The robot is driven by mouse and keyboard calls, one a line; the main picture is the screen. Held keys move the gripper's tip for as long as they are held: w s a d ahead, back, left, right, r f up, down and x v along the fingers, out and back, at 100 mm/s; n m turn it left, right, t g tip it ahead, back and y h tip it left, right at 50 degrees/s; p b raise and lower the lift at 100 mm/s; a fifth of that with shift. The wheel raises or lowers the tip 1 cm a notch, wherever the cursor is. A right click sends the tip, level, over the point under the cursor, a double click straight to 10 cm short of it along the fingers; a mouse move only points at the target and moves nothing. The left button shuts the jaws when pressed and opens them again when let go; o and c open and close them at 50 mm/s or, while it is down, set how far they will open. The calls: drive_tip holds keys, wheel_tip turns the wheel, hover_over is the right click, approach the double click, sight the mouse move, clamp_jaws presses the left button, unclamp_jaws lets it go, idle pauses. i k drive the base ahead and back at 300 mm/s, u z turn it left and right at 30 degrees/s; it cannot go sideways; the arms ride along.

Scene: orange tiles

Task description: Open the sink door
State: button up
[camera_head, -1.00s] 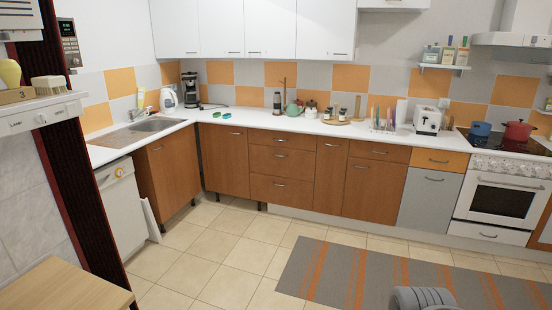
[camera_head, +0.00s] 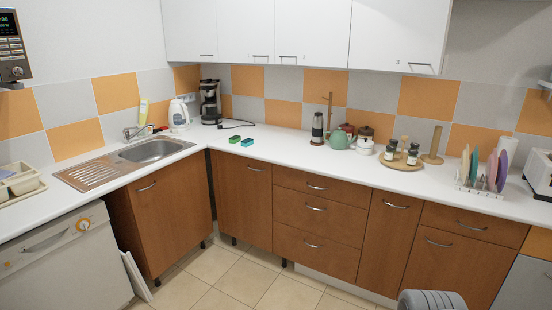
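The sink (camera_head: 150,150) with its ridged metal drainer is set in the white counter at the left. Below it is the brown wooden sink door (camera_head: 166,217), shut, with a silver bar handle (camera_head: 147,187) near its top edge. A rounded grey part of my own arm shows at the bottom right edge, far from the sink door. My gripper's fingers are not in view.
A white dishwasher (camera_head: 68,262) stands left of the sink cabinet, and a white panel (camera_head: 135,276) leans between them near the floor. A closed corner door (camera_head: 243,199) and drawers (camera_head: 316,208) line the right. The tiled floor (camera_head: 225,275) ahead is clear.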

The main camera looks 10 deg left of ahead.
sight(170, 205)
drive_tip(key=u, duration=0.4)
drive_tip(key=i, duration=1.85)
drive_tip(key=u, duration=1.5)
drive_tip(key=i, duration=1.55)
drive_tip(key=u, duration=1.05)
drive_tip(key=i, duration=0.25)
drive_tip(key=z, duration=0.1)
